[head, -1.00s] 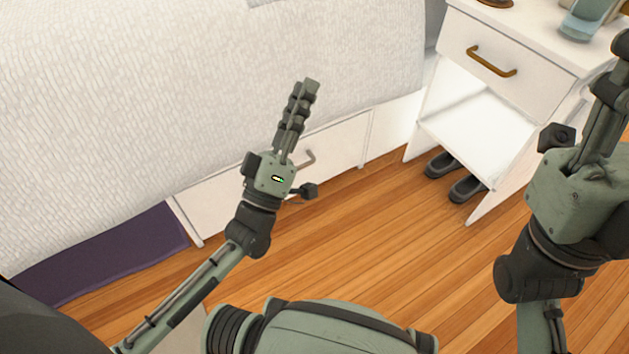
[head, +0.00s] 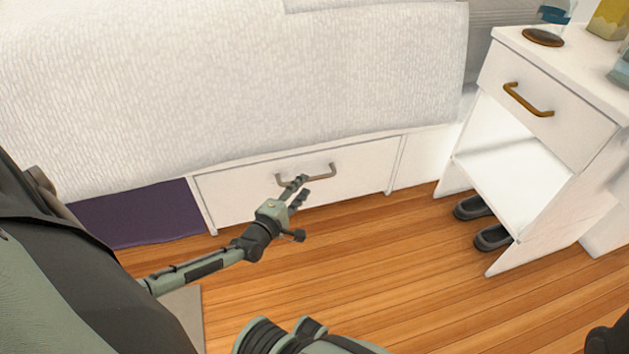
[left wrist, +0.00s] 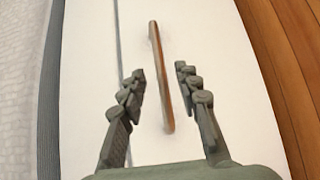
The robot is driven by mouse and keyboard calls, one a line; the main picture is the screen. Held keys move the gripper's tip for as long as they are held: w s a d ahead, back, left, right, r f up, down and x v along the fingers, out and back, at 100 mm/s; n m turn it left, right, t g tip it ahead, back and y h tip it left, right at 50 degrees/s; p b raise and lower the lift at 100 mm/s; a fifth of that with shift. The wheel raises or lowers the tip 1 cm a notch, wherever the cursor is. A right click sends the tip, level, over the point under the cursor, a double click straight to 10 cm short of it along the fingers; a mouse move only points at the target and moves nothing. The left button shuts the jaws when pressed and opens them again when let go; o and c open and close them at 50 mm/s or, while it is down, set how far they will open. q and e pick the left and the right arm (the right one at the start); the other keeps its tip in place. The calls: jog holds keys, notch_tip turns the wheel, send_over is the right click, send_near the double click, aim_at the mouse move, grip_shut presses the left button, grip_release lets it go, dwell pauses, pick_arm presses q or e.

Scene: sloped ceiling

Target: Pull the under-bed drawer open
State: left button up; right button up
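The white under-bed drawer (head: 237,195) sits below the bed cover, and its front looks flush with the bed frame. Its bar handle (head: 318,171) is on the upper part of the front. My left gripper (head: 301,187) is just in front of the drawer, close to the handle. In the left wrist view the handle (left wrist: 160,77) lies ahead of and between the open fingers of the left gripper (left wrist: 160,75), with no visible contact. My right gripper cannot be made out; only a dark bit shows at the lower right corner of the head view.
A white nightstand (head: 588,88) with a brass-coloured handle (head: 528,100) stands at the right, with dark slippers (head: 478,222) under it. A dark purple cloth (head: 140,213) lies left of the drawer. The wooden floor (head: 370,270) in front is clear.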

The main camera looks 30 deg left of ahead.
aim_at(311, 179)
pick_arm(q)
jog(key=w, duration=0.1)
jog(key=w+b, duration=0.1)
jog(key=w, duration=0.3)
jog(key=shift+w+f, duration=0.1)
jog(key=shift+f, duration=0.25)
grip_shut()
